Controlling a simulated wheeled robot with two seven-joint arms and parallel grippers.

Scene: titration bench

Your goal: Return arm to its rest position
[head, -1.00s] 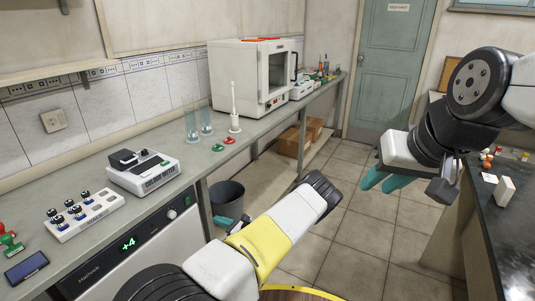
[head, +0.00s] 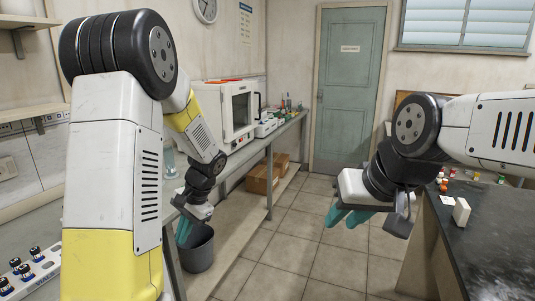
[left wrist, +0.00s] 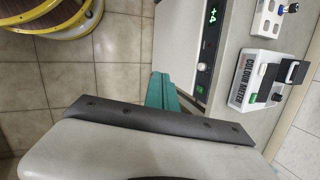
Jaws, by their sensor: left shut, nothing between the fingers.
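My left arm rises at the left of the head view, elbow high, with its forearm pointing down and away. My left gripper (head: 183,231) hangs at the bench's front edge, near the bin, its teal fingers shut and empty. In the left wrist view its fingers (left wrist: 163,92) show together above the floor, beside the white appliance front. My right gripper (head: 348,217) hangs over open floor at the right, left of the dark bench. Its two teal fingers stand apart with nothing visible between them.
A grey bin (head: 197,250) stands below the left gripper. The left bench (head: 283,129) carries a white oven (head: 237,113). A colour meter (left wrist: 262,82) shows in the wrist view. The dark bench (head: 490,235) holds small items. The middle floor (head: 290,235) is clear.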

